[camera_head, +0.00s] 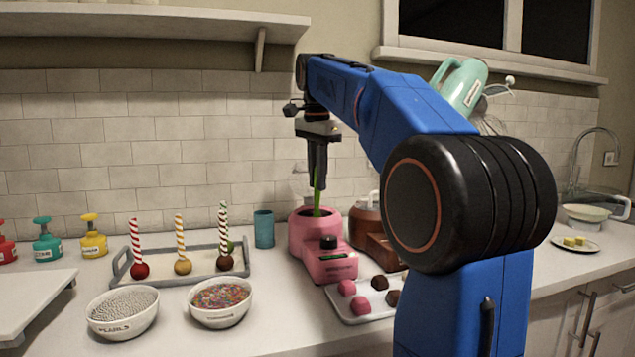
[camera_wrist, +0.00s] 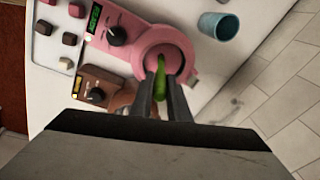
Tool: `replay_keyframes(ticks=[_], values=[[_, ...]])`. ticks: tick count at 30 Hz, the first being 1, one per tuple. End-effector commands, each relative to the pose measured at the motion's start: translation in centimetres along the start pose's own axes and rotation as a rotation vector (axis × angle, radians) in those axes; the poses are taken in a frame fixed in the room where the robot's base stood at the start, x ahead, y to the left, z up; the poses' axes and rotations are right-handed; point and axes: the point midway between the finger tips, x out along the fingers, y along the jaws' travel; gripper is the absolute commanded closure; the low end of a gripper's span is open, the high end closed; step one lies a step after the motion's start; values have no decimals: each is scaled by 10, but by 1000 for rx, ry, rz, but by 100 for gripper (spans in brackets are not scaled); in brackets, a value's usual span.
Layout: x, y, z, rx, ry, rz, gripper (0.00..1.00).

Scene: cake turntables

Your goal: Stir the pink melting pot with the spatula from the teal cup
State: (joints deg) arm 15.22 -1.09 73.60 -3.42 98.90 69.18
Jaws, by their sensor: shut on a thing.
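The pink melting pot (camera_head: 318,240) stands on the counter in the middle of the head view, with a dark round opening on top. It also shows in the wrist view (camera_wrist: 135,30). My gripper (camera_head: 317,180) points down above the pot and is shut on a green spatula (camera_head: 317,205). The spatula's lower end reaches into the pot's opening, and its tip is hidden there. In the wrist view the green spatula (camera_wrist: 160,84) sits between the fingers. The teal cup (camera_head: 264,229) stands upright to the left of the pot, apart from it; the wrist view shows it looking empty (camera_wrist: 218,26).
A brown melting pot (camera_head: 366,222) stands right of the pink one. A tray (camera_head: 352,318) with pink and brown pieces lies in front. Bowls of pearls (camera_head: 123,325) and sprinkles (camera_head: 220,315), and a grey tray (camera_head: 180,279) with striped sticks, are at left.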

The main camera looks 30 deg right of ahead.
Motion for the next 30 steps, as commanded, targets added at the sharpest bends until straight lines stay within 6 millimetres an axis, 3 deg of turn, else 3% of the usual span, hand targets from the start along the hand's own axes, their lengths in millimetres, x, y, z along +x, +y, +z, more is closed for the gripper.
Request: replay_keyframes(ticks=[21,30], values=[[-39,-5,-4,0,0,0,100],[-41,-5,-4,0,0,1,100]])
